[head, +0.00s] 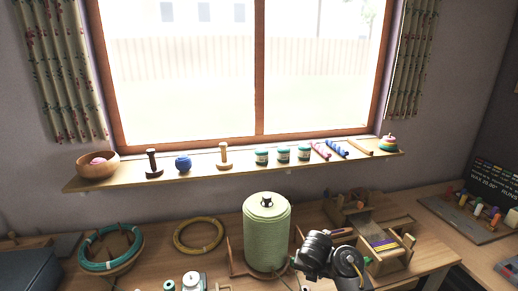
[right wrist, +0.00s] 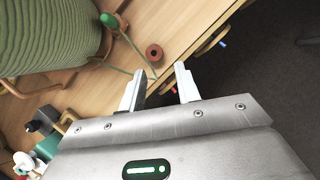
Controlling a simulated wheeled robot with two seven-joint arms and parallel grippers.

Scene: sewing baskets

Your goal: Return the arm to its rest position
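My right arm (head: 325,256) reaches in from the bottom of the head view, over the table to the right of the large green thread cone (head: 266,235). In the right wrist view my right gripper (right wrist: 159,86) has its two pale fingers apart, with nothing held between them. The fingers point over the wooden table edge (right wrist: 190,48). The green cone (right wrist: 50,35) stands at the upper left of that view, apart from the fingers. My left arm and gripper are in neither view.
A small reddish-brown spool (right wrist: 154,52) lies beyond the fingertips. A wooden stand (head: 392,262) is right of my arm. Rings of teal cord (head: 85,247) and yellow cord (head: 198,221) lie left. Dark floor (right wrist: 270,90) lies beyond the table.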

